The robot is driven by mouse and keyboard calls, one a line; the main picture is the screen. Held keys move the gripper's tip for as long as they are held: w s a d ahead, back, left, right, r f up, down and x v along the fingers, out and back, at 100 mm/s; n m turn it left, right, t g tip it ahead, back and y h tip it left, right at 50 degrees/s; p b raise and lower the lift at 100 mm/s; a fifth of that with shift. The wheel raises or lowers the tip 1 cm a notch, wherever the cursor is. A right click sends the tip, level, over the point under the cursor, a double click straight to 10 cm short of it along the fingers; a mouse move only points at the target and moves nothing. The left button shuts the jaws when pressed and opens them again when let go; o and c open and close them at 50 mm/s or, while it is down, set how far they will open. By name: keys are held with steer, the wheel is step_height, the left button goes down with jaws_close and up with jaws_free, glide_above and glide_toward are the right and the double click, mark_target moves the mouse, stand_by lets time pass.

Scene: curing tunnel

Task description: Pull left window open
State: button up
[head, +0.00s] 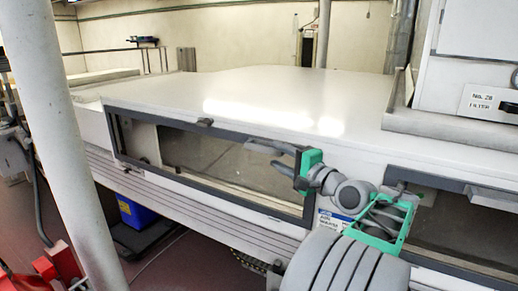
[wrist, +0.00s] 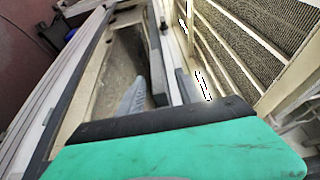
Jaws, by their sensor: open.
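The left window (head: 230,160) is a long glass pane in a dark frame on the white tunnel's front side. It looks shut in the head view. My gripper (head: 260,154), with grey fingers and a green body, is open in front of the window's right part. In the wrist view my gripper (wrist: 160,74) has a finger on each side of a dark bar (wrist: 155,55) along the frame. I cannot tell whether the fingers touch it.
A second dark-framed window (head: 465,232) lies to the right, partly behind my arm. A white pillar (head: 65,130) stands at the left. The white tunnel top (head: 270,95) is clear.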

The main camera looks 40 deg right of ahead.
mark_target(261, 148)
steer(key=w, duration=0.1)
steer(key=w+a, duration=0.1)
steer(key=w, duration=0.1)
steer(key=shift+w+r+p, duration=0.1)
steer(key=shift+r+p, duration=0.1)
steer(key=shift+p, duration=0.15)
steer(key=w, duration=0.1)
steer(key=w+d+f, duration=0.1)
steer(key=w, duration=0.1)
steer(key=w+d, duration=0.1)
steer(key=shift+w+f+p, duration=0.15)
steer(key=shift+w+p, duration=0.15)
steer(key=shift+w+d+f, duration=0.15)
steer(key=shift+w+d, duration=0.15)
steer(key=shift+w, duration=0.05)
steer(key=shift+s+a+r, duration=0.5)
steer(key=shift+s+a, duration=0.1)
steer(key=shift+a, duration=0.25)
steer(key=c, duration=0.3)
steer(key=shift+a, duration=0.1)
steer(key=shift+c, duration=0.8)
steer(key=c, duration=0.4)
steer(key=shift+r, duration=0.1)
jaws_close()
